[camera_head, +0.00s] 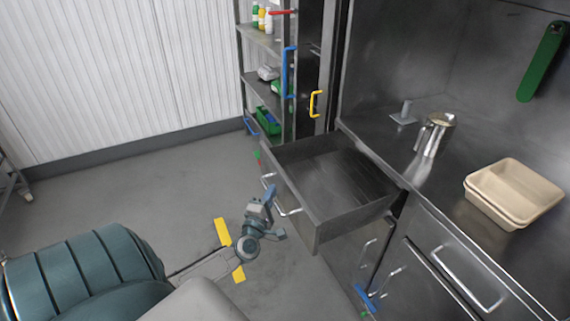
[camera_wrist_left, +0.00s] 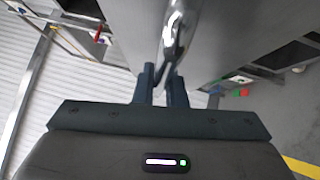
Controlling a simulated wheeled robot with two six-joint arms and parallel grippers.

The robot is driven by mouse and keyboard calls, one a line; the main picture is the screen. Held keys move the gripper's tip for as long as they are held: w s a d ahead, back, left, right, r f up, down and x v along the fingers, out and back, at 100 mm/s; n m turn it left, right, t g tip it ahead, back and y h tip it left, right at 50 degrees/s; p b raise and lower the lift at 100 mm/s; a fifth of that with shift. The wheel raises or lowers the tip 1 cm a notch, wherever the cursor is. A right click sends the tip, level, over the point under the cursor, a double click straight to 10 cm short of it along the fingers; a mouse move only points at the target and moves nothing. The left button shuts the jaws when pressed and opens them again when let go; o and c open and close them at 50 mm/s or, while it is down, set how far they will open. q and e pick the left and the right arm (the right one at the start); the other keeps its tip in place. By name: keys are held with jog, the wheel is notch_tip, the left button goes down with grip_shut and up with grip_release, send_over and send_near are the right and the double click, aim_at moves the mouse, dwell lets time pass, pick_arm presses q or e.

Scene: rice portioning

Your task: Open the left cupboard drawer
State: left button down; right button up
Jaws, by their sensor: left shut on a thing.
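The left cupboard drawer (camera_head: 318,226) is pulled out from the metal counter in the head view, and its inside looks empty. Its silver bar handle (camera_head: 289,211) is on the front panel. My left gripper (camera_head: 272,197) is at this handle. In the left wrist view the two fingers of my left gripper (camera_wrist_left: 160,85) are closed around the silver handle (camera_wrist_left: 177,35), with the grey drawer front beyond. My right gripper is not in view.
On the counter stand a metal jug (camera_head: 433,136) and a beige container (camera_head: 512,192). A closed drawer (camera_head: 470,276) is to the right. A shelf rack (camera_head: 262,95) stands behind. Grey floor (camera_head: 130,190) is open at left.

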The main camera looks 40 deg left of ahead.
pick_arm(q)
jog(key=shift+s+a, duration=0.1)
jog(key=shift+s, duration=0.2)
jog(key=c, duration=1.5)
grip_release()
jog(key=shift+s, duration=0.1)
jog(key=b+v, duration=0.1)
jog(key=v, duration=0.9)
jog(key=shift+s, duration=0.35)
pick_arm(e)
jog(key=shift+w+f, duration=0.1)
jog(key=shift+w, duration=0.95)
pick_arm(q)
jog(key=shift+f, duration=0.15)
